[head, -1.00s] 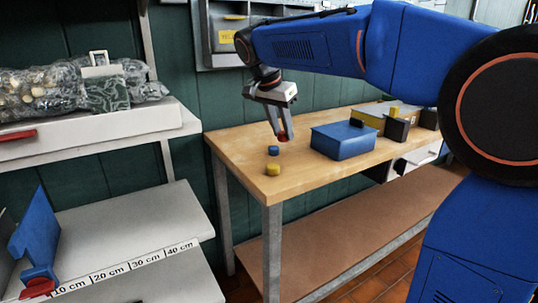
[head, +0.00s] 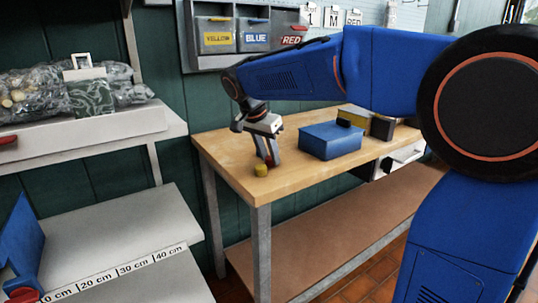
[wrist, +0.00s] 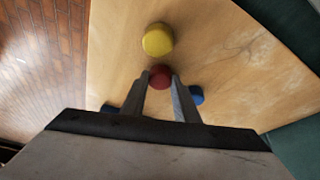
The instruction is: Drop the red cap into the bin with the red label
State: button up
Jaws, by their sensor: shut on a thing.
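The red cap (wrist: 160,76) is between the two fingertips of my gripper (wrist: 160,82) in the wrist view, and the fingers are shut on it. In the head view my gripper (head: 270,163) points down close to the wooden top, just behind the yellow cap; I cannot tell whether the red cap touches the wood. The bin with the red label (head: 291,39) hangs on the wall at the back, right of the blue-labelled bin (head: 256,41) and the yellow-labelled bin (head: 217,42).
A yellow cap (wrist: 157,39) stands beside the red cap on the workbench (head: 228,163). Blue pieces show on both sides of the fingers, one at the right (wrist: 197,94). A blue box (head: 330,143) stands right of my gripper. Shelves (head: 110,230) stand at left.

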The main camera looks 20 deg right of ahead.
jog(key=shift+f, duration=0.1)
jog(key=o, duration=1)
